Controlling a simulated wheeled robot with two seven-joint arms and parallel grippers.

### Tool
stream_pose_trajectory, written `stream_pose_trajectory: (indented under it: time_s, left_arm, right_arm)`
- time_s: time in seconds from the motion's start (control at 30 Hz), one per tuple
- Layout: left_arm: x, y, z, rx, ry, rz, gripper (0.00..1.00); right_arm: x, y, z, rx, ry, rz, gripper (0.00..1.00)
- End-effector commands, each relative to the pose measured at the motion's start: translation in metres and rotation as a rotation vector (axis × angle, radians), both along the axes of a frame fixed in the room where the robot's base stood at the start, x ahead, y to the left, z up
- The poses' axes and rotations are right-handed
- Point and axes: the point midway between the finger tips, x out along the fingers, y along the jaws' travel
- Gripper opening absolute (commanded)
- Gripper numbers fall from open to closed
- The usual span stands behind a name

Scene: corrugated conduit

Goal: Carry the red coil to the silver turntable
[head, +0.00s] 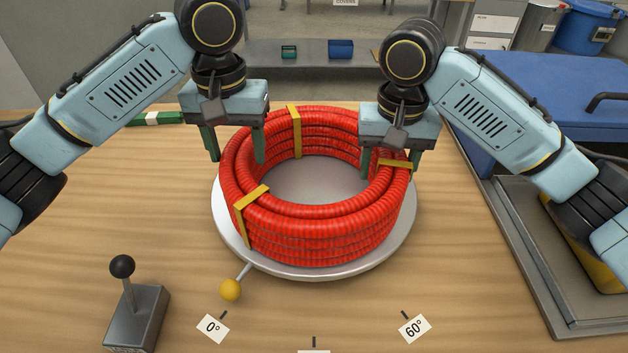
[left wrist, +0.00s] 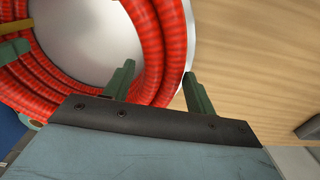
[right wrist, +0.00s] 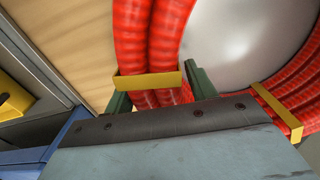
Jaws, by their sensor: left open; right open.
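The red coil (head: 320,222) lies flat on the silver turntable (head: 318,180), whose grey rim shows all round its front. Yellow straps bind the coil. My left gripper (head: 236,150) is open at the coil's back left, one finger over the inside and one outside the wall; the left wrist view shows the coil (left wrist: 170,35) passing between the fingers. My right gripper (head: 391,158) is open at the back right. In the right wrist view its fingers stand on either side of the coil wall (right wrist: 150,35) by a yellow strap (right wrist: 148,80). Contact cannot be told.
A yellow-knobbed handle (head: 231,289) sticks out at the turntable's front left. Angle labels such as 0° (head: 213,328) and 60° (head: 415,327) lie in front. A black-knobbed lever (head: 137,305) stands front left. A blue-lidded case (head: 545,100) is at the right.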

Motion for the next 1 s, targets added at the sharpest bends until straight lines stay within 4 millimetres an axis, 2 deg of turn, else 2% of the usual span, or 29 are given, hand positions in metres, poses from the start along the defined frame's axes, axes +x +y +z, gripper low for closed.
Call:
stream_pose_trajectory:
  time_s: [0.1, 0.3, 0.57, 0.67, 1.0]
  left_arm:
    - [0.001, 0.001, 0.024, 0.002, -0.004, 0.003, 0.56]
    - [0.001, 0.001, 0.051, 0.002, -0.001, 0.002, 0.56]
    - [0.0, 0.001, 0.061, 0.002, 0.002, 0.003, 0.56]
    - [0.0, 0.001, 0.06, 0.001, 0.002, 0.002, 0.56]
    - [0.0, 0.0, 0.06, 0.001, 0.002, 0.002, 0.56]
  right_arm:
    - [0.0, 0.0, 0.0, 0.0, 0.0, 0.0, 0.56]
    - [0.0, 0.0, 0.0, 0.0, 0.0, 0.0, 0.56]
    - [0.001, 0.0, 0.008, 0.0, -0.004, 0.001, 0.56]
    - [0.001, 0.0, 0.021, 0.0, -0.006, 0.0, 0.56]
    - [0.001, 0.0, 0.086, -0.001, -0.005, 0.0, 0.56]
